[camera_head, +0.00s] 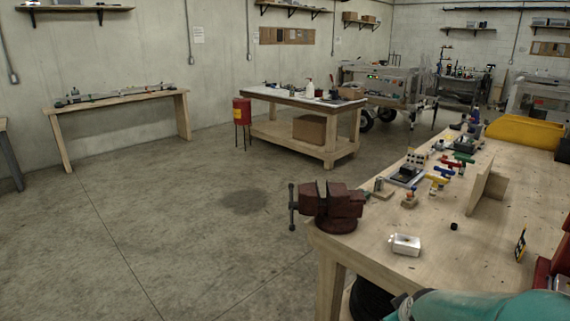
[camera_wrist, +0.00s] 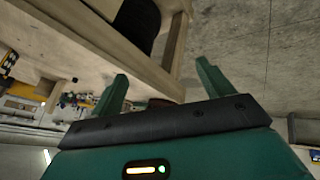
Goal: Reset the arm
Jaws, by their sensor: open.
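My gripper (camera_wrist: 162,72) shows in the wrist view, with its two green fingers spread apart and nothing between them. Beyond the fingers are the wooden frame of a workbench and the concrete floor, seen at a strong tilt. In the head view, a teal part of my arm (camera_head: 490,306) shows at the bottom right, low by the near edge of the workbench (camera_head: 470,240). My gripper's fingers are not visible in the head view.
A red-brown vise (camera_head: 330,206) is on the workbench's left corner. The concrete floor (camera_head: 190,230) at left is clear. A black coil (camera_wrist: 138,25) shows beneath the bench.

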